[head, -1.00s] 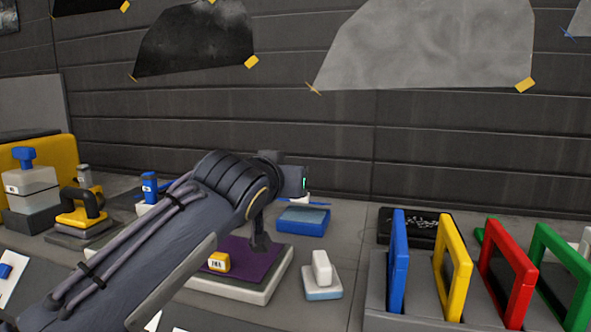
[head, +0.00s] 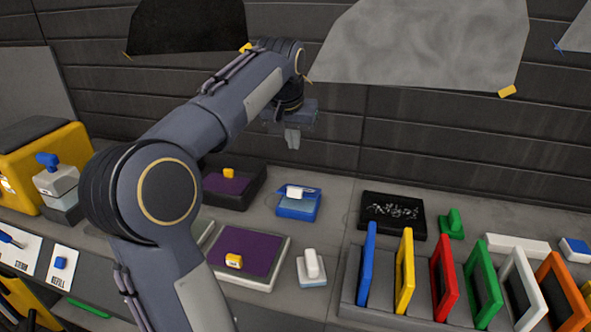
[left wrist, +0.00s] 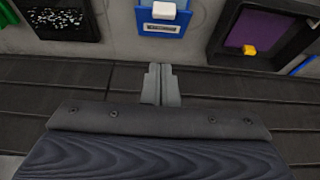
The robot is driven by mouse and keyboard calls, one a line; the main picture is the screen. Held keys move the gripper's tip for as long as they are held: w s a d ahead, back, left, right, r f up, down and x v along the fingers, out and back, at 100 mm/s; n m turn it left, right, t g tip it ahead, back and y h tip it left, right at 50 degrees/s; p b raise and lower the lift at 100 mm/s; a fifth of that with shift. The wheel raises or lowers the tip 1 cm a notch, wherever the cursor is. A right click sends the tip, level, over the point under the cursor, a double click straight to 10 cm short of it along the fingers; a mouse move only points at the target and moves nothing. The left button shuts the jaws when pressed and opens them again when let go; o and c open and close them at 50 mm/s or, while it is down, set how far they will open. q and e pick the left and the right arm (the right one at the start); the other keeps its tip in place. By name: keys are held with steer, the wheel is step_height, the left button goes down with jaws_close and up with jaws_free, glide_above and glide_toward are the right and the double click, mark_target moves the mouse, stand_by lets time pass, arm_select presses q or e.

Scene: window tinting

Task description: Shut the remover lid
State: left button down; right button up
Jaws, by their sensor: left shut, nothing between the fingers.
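The remover looks like the small blue box (head: 298,209) on the bench, with a pale blue panel facing the front. Its blue lid (head: 313,191) is at the back with a white block-like knob (head: 296,191); it looks raised and tilted, but its exact angle is unclear. In the left wrist view a blue surface with a label (left wrist: 160,29) and the white knob (left wrist: 164,10) show at the top. My left gripper (head: 292,139) is shut and empty, above and behind the box, near the wall. It also shows in the left wrist view (left wrist: 162,82), apart from the box.
A dark-framed purple pad (head: 228,186) stands left of the box, and a white-framed one (head: 252,253) in front. A white-and-blue block (head: 311,265) lies front right. A black tray (head: 391,212) and a rack of coloured frames (head: 405,270) are on the right.

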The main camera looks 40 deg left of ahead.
arm_select(q)
glide_above(295, 190)
steer(key=w, duration=0.1)
steer(key=f, duration=0.8)
steer(key=shift+w+a+b, duration=0.1)
steer(key=shift+a+b, duration=0.15)
steer(key=shift+b, duration=0.05)
steer(key=f, duration=0.3)
steer(key=shift+s+d+f, duration=0.2)
steer(key=shift+s, duration=0.2)
steer(key=shift+s+d+f, duration=0.1)
steer(key=shift+s+f, duration=0.05)
steer(key=shift+f, duration=0.35)
steer(key=s+f+t+b, duration=0.1)
steer(key=b, duration=0.4)
steer(key=d+f+t+y+b, duration=0.1)
steer(key=f+b, duration=0.1)
steer(key=b, duration=0.3)
steer(key=s+f+t+y+b, duration=0.1)
steer(key=f+b, duration=0.1)
steer(key=b, duration=0.3)
steer(key=shift+s+d+f+t, duration=0.1)
steer(key=shift+s+d+t, duration=0.15)
steer(key=shift+s+t, duration=0.15)
steer(key=shift+b, duration=0.5)
steer(key=shift+r, duration=0.2)
